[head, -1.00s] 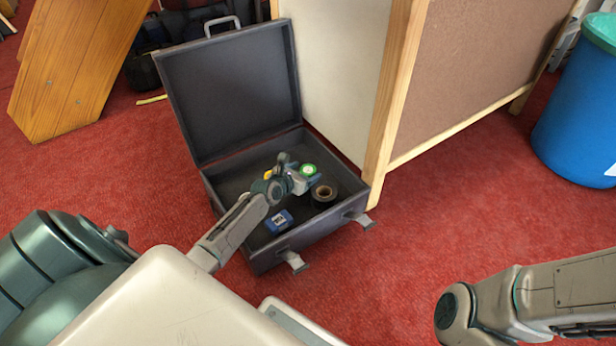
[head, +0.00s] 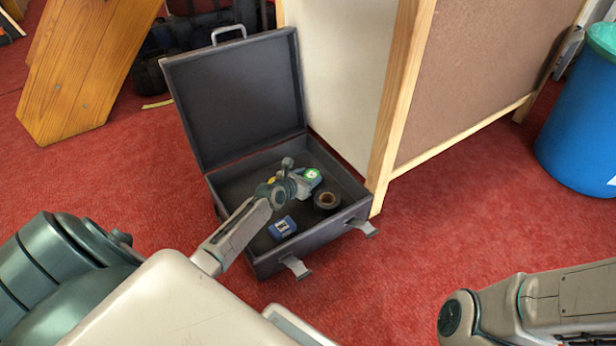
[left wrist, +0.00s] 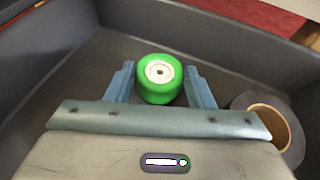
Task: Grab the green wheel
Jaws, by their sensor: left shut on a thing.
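The green wheel (left wrist: 159,91) has a white hub and sits between the two fingers of my left gripper (left wrist: 160,86) in the left wrist view. The fingers are shut on it from both sides. In the head view the green wheel (head: 313,174) shows at the tip of my left gripper (head: 309,178), inside the open dark grey case (head: 253,258). I cannot tell whether the wheel touches the case floor. Of my right arm only links show at the lower right; its gripper is out of view.
A dark tape roll (head: 326,199) lies close to the right of the wheel. A blue box (head: 283,228) lies nearer the front. A small yellow thing (head: 272,180) is partly hidden by my left arm. The case lid (head: 234,101) stands open, with a wood-framed board (head: 399,90) beside it.

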